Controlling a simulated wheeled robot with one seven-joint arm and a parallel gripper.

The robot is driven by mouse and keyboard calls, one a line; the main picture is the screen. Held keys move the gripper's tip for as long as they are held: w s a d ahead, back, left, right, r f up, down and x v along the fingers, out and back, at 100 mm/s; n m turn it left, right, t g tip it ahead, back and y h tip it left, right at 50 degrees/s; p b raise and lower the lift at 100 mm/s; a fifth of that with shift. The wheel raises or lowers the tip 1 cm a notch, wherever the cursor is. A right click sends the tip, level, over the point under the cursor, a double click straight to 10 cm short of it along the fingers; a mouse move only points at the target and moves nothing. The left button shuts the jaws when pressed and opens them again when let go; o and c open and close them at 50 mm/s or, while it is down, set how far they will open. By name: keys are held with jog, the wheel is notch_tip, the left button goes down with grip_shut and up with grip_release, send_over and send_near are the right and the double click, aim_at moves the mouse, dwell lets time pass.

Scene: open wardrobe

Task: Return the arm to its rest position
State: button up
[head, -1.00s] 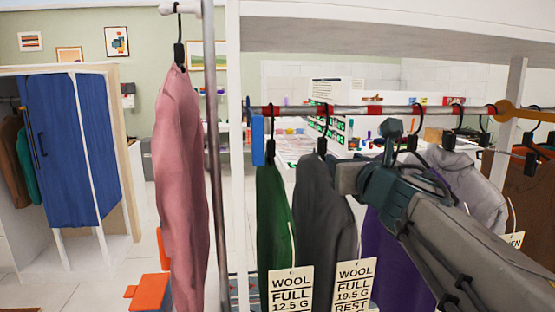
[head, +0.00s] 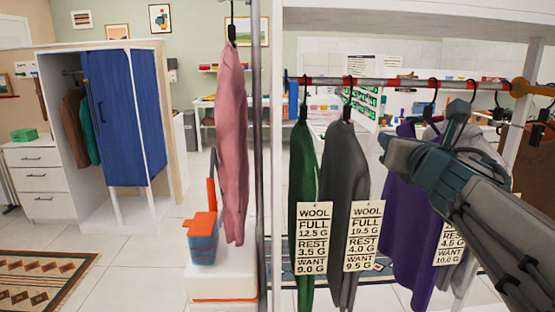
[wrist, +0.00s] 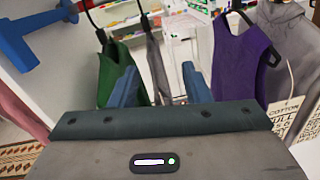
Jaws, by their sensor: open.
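My gripper (head: 383,150) is at the right in the head view, raised in front of the wardrobe rail (head: 390,83). In the wrist view my gripper (wrist: 158,85) shows two blue fingers spread apart with nothing between them. Beyond them hang a green garment (wrist: 114,60), a grey garment (wrist: 158,68) and a purple garment (wrist: 238,58). In the head view the green garment (head: 303,180), dark grey garment (head: 346,160) and purple garment (head: 408,215) hang from the rail. My arm covers part of the garments at the right.
A pink garment (head: 231,140) hangs apart, left of a metal pole (head: 256,180). Below it an orange and blue box (head: 202,240) stands on a white block (head: 222,282). A wardrobe with a blue door (head: 122,118) stands at the left. Floor (head: 140,255) between is clear.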

jog(key=s+f+m+g+h+p, duration=0.1)
jog(key=s+f+m+g+p, duration=0.2)
jog(key=f+m, duration=0.55)
jog(key=s+f+m+g+h+p, duration=0.1)
jog(key=s+f+m+g+h, duration=0.25)
jog(key=m, duration=0.85)
jog(key=s+a+f+m+g+y+p, duration=0.1)
jog(key=s+a+f+m+g+y, duration=0.1)
jog(key=s+a+f+m+g, duration=0.2)
jog(key=s+a+f+m+g+y+p, duration=0.2)
jog(key=s+a+f+m+g+y, duration=0.1)
jog(key=s+f+m, duration=0.5)
jog(key=shift+s+a+f+m+g, duration=0.2)
jog(key=shift+s+a+m+g, duration=0.15)
jog(key=shift+a+m+g, duration=0.35)
jog(key=shift+d, duration=0.15)
jog(key=shift+c, duration=0.8)
